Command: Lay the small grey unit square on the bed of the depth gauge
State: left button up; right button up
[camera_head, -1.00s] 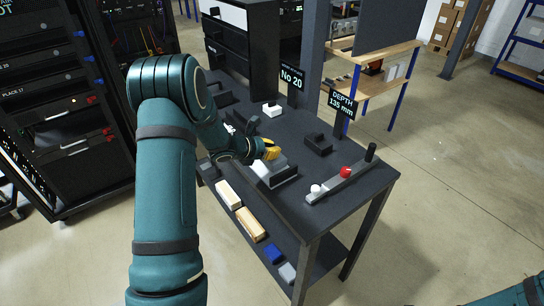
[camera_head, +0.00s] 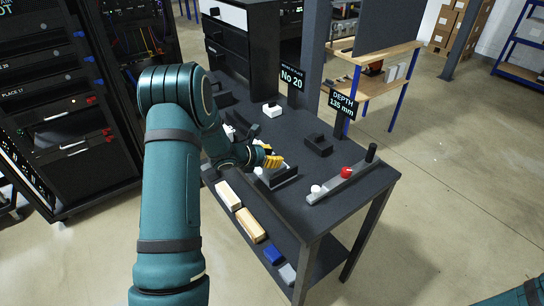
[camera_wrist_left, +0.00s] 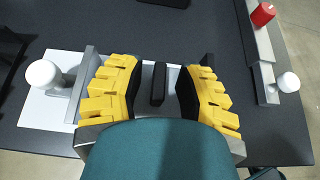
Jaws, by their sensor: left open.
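My left gripper (camera_head: 270,158) is low over the table's front part; its yellow fingers (camera_wrist_left: 158,92) are spread apart. A small grey unit (camera_wrist_left: 146,76) with a black bar-shaped grip on top sits between the fingers, with gaps on both sides of the grip. What looks like the depth gauge has a white bed (camera_wrist_left: 42,112), a white knob (camera_wrist_left: 42,74) and a dark upright wall (camera_head: 286,178). The unit appears to be over or on this bed, but the fingers hide its underside and contact. My right gripper is out of view.
A long grey bar (camera_head: 345,184) with red, white and black knobs lies to the right. A dark block (camera_head: 319,144) and a white block (camera_head: 272,109) stand farther back, with signs behind. Several blocks lie on the lower shelf (camera_head: 310,262).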

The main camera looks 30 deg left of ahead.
pick_arm(q)
jog(key=shift+s+a+r, duration=0.15)
jog(key=shift+s+r, duration=0.1)
jog(key=shift+r, duration=0.05)
jog(key=v, duration=1.1)
jog(key=shift+s, duration=0.15)
jog(key=shift+s+a, duration=0.1)
